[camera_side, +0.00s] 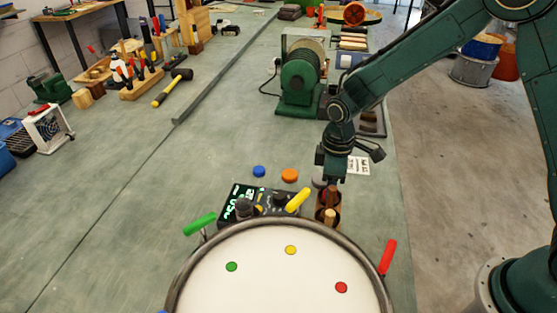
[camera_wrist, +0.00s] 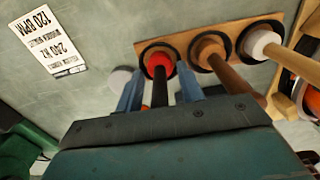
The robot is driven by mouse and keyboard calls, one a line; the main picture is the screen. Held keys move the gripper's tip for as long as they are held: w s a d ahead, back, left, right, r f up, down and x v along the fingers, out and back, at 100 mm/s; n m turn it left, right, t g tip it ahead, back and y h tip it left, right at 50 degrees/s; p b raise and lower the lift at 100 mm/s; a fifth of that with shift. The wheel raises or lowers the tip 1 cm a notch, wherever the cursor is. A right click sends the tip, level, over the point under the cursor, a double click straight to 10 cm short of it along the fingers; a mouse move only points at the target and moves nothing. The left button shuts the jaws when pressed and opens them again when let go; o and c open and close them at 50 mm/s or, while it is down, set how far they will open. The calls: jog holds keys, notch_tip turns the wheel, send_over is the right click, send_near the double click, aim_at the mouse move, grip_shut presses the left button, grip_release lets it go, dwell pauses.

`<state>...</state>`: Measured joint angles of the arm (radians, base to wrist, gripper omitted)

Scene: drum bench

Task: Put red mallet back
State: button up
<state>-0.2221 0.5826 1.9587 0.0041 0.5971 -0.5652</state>
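The red mallet stands in the leftmost cup of a wooden holder (camera_wrist: 180,45) in the wrist view; its red part (camera_wrist: 158,61) is inside the black-rimmed cup, and its dark shaft (camera_wrist: 160,92) rises toward me. My gripper (camera_wrist: 158,75) has one finger on each side of it, with gaps showing, so it looks open around the mallet without clamping it. In the side view my gripper (camera_side: 328,180) is directly above the holder (camera_side: 328,206), behind the drum; the red mallet is mostly hidden there.
A brown mallet (camera_wrist: 215,62) and a white-headed one (camera_wrist: 262,45) fill the other cups. The drum (camera_side: 270,275) has coloured dots and tabs. A black box with a display (camera_side: 240,200) sits left of the holder. A green grinder (camera_side: 300,82) stands behind.

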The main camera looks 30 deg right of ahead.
jog(key=shift+r, duration=0.1)
notch_tip(320, 180, up, 11)
jog(key=shift+r, duration=0.6)
dwell(0.3)
dwell(0.5)
jog(key=shift+s+d+r, duration=0.1)
jog(key=shift+s+r, duration=0.05)
jog(key=shift+r, duration=0.1)
jog(key=s+d+r+m+t, duration=0.2)
jog(key=s+d+r+m, duration=0.25)
jog(key=s+r, duration=0.45)
jog(key=s+d+r+m+t, duration=0.1)
jog(key=s+d+m, duration=0.1)
jog(key=s, duration=0.5)
jog(key=s+d+m+t, duration=0.2)
jog(key=s, duration=0.5)
jog(key=shift+s+d+r+t, duration=0.3)
jog(key=shift+r, duration=0.05)
jog(key=shift+m, duration=0.25)
